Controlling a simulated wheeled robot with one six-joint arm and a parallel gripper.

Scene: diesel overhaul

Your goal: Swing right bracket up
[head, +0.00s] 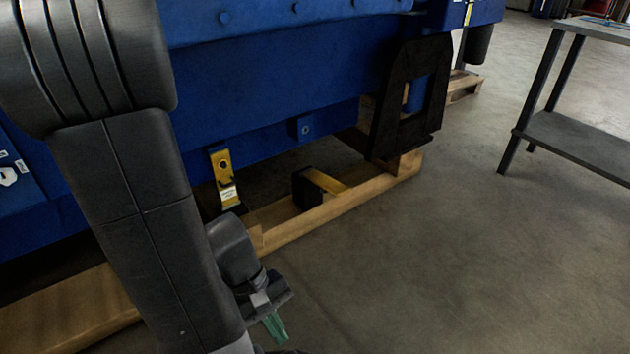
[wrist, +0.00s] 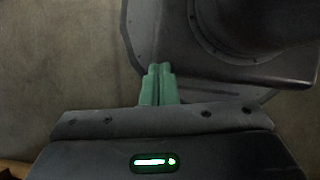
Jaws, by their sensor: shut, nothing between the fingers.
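A yellow bracket with a black block at its near end (head: 325,181) lies low, near flat, by the wooden pallet beam under the blue engine. It is the right one of two yellow brackets in the head view. Above it a bare blue lug with a hole (head: 306,127) sticks down from the engine. The left yellow bracket (head: 222,166) stands upright against the engine's lower edge, with a white label. My gripper (head: 275,327) is low in front of the pallet, apart from both brackets. In the wrist view its green fingers (wrist: 158,84) are together and empty over the floor.
The wooden pallet (head: 330,213) runs along under the blue engine (head: 280,80). A black frame-shaped support (head: 408,98) stands at its right end. A grey table (head: 575,150) is at the far right. Concrete floor is clear between them.

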